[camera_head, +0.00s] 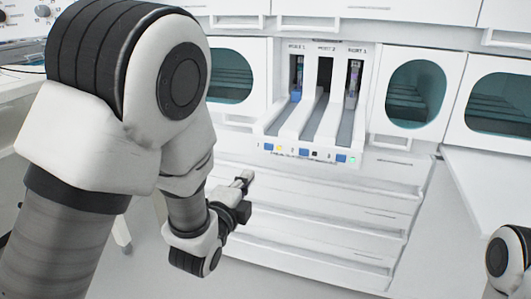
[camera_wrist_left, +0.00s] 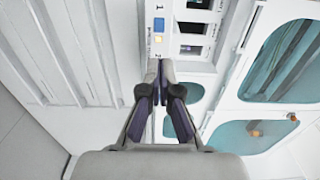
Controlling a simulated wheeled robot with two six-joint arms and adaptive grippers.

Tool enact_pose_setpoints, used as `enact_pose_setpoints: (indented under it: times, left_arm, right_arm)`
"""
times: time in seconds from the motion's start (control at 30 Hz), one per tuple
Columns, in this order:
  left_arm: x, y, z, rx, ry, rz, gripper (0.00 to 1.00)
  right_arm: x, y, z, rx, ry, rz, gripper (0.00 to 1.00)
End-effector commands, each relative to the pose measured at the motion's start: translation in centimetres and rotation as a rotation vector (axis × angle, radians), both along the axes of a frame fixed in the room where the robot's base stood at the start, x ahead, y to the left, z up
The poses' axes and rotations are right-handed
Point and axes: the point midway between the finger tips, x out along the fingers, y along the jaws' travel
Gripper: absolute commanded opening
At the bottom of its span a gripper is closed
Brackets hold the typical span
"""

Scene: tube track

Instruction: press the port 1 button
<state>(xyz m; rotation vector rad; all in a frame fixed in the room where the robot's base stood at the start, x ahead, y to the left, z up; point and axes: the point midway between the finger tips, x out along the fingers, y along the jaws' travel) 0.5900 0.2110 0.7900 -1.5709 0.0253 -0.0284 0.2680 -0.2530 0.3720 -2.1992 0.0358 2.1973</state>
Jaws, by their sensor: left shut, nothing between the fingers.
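The port block (camera_head: 310,150) has three sloping channels with port labels above. The port 1 button appears to be the leftmost blue button (camera_head: 268,147) on its front strip, beside a small "1" and a yellowish light. Two more blue buttons sit to its right. In the left wrist view a blue button (camera_wrist_left: 158,24) shows with a yellow light (camera_wrist_left: 158,40) below it. My left gripper (camera_head: 247,177) is shut and empty, below and left of the strip, apart from the button in the head view. In the wrist view its fingertips (camera_wrist_left: 158,68) hide part of the strip.
White drawer fronts (camera_head: 330,210) lie below the port block. Oval-windowed compartments (camera_head: 416,92) stand on both sides. A white counter (camera_head: 490,185) is at the right. My left arm covers much of the head view's left half.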

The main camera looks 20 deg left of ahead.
Motion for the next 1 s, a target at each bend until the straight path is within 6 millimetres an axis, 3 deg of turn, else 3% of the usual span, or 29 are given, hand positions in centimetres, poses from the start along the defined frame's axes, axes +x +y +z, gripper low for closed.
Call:
enact_pose_setpoints:
  times: [0.6,0.77,1.0]
  left_arm:
    - [11.9,-0.4,-0.2,-0.001,-0.001,0.001,0.0]
    - [13.1,-0.4,-0.1,0.0,0.0,0.0,0.0]
    - [13.2,-0.4,0.0,0.0,0.001,0.0,0.0]
  right_arm:
    - [0.0,0.0,-2.1,0.0,0.0,0.0,0.4]
    - [0.0,0.0,-2.2,0.0,0.0,0.0,0.4]
    - [0.0,0.0,-2.2,0.0,0.0,0.0,0.4]
